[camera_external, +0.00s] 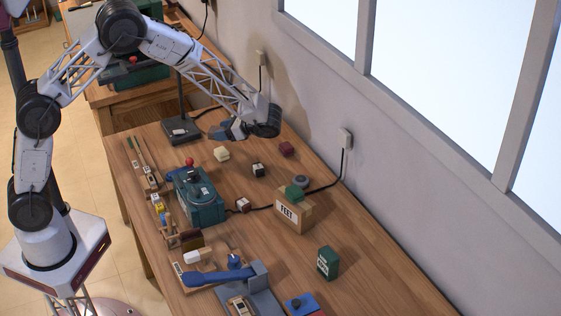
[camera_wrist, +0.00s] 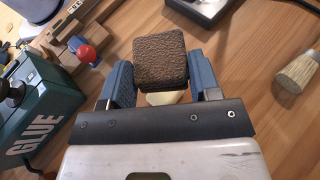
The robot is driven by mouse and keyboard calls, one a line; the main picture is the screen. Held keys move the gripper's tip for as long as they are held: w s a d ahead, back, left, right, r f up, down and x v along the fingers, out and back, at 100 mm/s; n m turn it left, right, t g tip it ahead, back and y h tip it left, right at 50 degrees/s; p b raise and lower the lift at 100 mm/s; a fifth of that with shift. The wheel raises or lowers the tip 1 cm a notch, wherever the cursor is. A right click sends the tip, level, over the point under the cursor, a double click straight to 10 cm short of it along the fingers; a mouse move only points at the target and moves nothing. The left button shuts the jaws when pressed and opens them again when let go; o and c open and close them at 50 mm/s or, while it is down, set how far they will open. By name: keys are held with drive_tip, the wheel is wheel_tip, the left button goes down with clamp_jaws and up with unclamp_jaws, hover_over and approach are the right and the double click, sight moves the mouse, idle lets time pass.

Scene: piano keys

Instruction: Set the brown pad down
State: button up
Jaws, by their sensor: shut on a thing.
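The brown pad (camera_wrist: 160,60) is a rough, dark brown block with rounded corners. In the wrist view it sits between the two blue fingers of my gripper (camera_wrist: 163,85), which is shut on it. A cream surface (camera_wrist: 164,98) shows just below the pad; I cannot tell whether it belongs to the pad or lies beneath it. In the external view my gripper (camera_external: 228,131) is over the far part of the wooden bench (camera_external: 350,235), right of the lamp base. The pad cannot be made out there, and its height above the bench is unclear.
A green glue machine (camera_external: 203,201) with a red knob (camera_external: 189,161) stands nearby. A cream block (camera_external: 221,154), a dark cube (camera_external: 258,170) and a maroon block (camera_external: 286,148) lie near my gripper. The lamp base (camera_external: 181,130) is close. A brush-like piece (camera_wrist: 298,72) lies at right in the wrist view.

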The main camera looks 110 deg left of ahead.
drive_tip(key=s+m+y, duration=0.1)
drive_tip(key=s+f+m+y, duration=0.1)
drive_tip(key=y, duration=0.1)
drive_tip(key=m+y, duration=0.1)
drive_tip(key=shift+s+a+f+m+t+y, duration=0.15)
drive_tip(key=shift+s+a+m+t+y, duration=0.15)
drive_tip(key=shift+s+a+m, duration=0.1)
drive_tip(key=shift+s+d+f+m+y, duration=0.1)
drive_tip(key=shift+s+f+m+y, duration=0.15)
drive_tip(key=shift+m+y, duration=0.3)
drive_tip(key=shift+s+d+f+m+t+y, duration=0.1)
drive_tip(key=shift+s+f+m+t+y, duration=0.1)
drive_tip(key=shift+m+t+y, duration=0.35)
drive_tip(key=shift+s+d+f+m+t+y, duration=0.15)
drive_tip(key=shift+m+t+y, duration=0.1)
drive_tip(key=shift+m+y, duration=0.4)
drive_tip(key=shift+d+f+m+t+y, duration=0.2)
drive_tip(key=shift+m+t+y, duration=0.25)
drive_tip(key=shift+m+y, duration=0.15)
drive_tip(key=shift+d+f+m+t+y, duration=0.1)
drive_tip(key=shift+d+m+t+y, duration=0.05)
drive_tip(key=shift+m+t+y, duration=0.35)
drive_tip(key=shift+w, duration=0.1)
hover_over(251, 140)
drive_tip(key=shift+f, duration=0.75)
drive_tip(key=shift+f, duration=0.1)
drive_tip(key=shift+f, duration=1.7)
